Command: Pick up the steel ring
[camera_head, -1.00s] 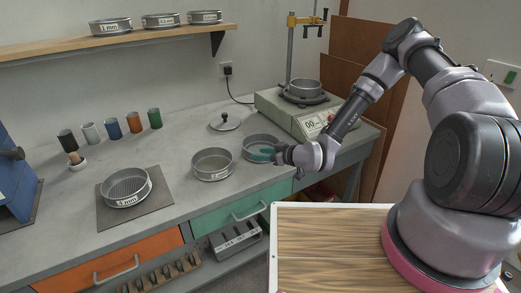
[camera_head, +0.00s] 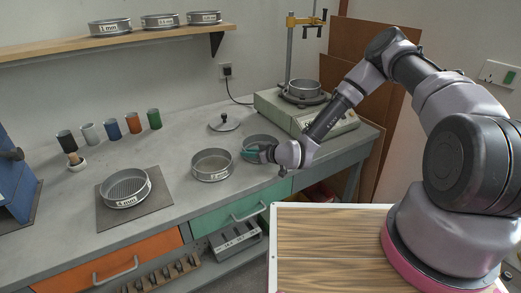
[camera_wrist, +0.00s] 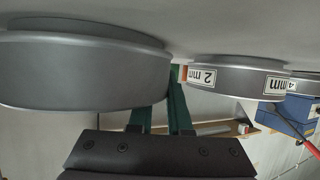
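The plain steel ring (camera_head: 262,139) stands on the bench, partly hidden behind my gripper in the head view. In the wrist view, which is upside down, its smooth grey wall (camera_wrist: 80,72) fills the upper left, with no label showing. My gripper (camera_head: 249,153) has green fingers, also seen in the wrist view (camera_wrist: 163,105). They are open, with a gap between them, at the ring's edge. One finger is partly hidden behind the ring's wall; the other shows just outside it. I cannot tell whether either touches.
A 2 mm sieve (camera_head: 212,166) stands close to the left of my gripper, also in the wrist view (camera_wrist: 230,78). A 4 mm sieve (camera_head: 125,189) sits on a dark mat.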

